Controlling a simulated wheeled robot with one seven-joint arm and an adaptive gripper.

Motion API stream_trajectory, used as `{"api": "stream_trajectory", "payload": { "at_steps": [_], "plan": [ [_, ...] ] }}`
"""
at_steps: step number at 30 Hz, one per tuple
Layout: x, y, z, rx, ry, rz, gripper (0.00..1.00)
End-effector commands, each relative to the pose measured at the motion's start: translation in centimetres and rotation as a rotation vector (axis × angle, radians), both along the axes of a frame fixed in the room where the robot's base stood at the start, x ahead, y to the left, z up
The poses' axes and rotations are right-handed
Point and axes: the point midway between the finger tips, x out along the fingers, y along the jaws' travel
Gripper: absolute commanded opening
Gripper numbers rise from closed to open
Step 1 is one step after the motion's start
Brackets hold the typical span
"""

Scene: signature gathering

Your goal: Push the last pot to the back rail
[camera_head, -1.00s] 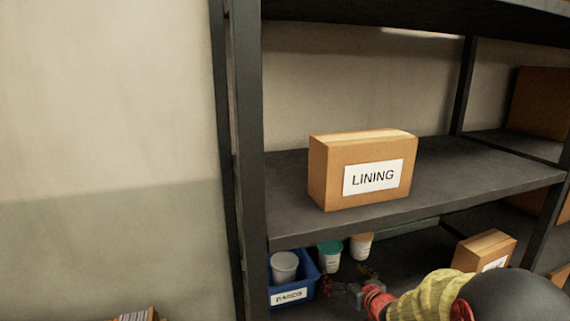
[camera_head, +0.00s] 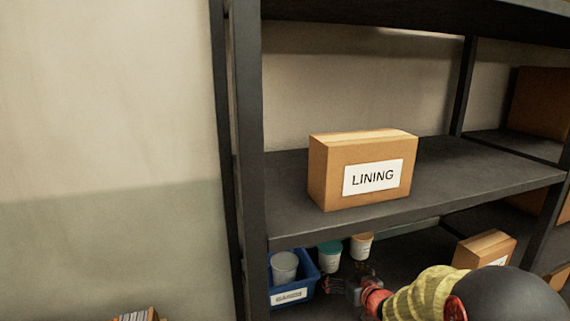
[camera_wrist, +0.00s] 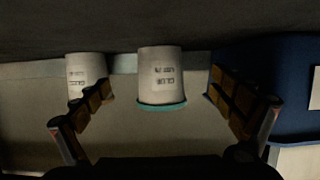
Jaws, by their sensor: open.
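A white pot with a teal lid (camera_head: 329,257) stands on the lower shelf, just right of the blue bin. In the wrist view, which looks upside down, this teal-lidded pot (camera_wrist: 161,75) is centred between my fingers. A second white pot with an orange lid (camera_head: 361,246) stands to its right; it shows at the left in the wrist view (camera_wrist: 86,72), partly behind a finger. My gripper (camera_head: 350,279) is open and empty, in front of the pots. A pale strip, perhaps the back rail (camera_wrist: 124,64), runs behind them; contact with the pots cannot be told.
The blue bin (camera_wrist: 280,75) with a grey-white cup (camera_head: 284,266) stands close beside my gripper. A carton (camera_head: 484,249) stands on the lower shelf to the right. The upper shelf (camera_head: 460,180) hangs over my arm and carries a LINING box (camera_head: 330,185).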

Motion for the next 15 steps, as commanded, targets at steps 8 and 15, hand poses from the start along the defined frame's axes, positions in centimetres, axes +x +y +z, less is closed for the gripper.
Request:
{"api": "stream_trajectory", "payload": {
  "at_steps": [8,15],
  "plan": [
    [1.0,0.3,0.0,0.001,-0.001,0.001,0.95],
    [1.8,0.6,-0.1,0.000,0.001,0.001,0.95]
  ]
}}
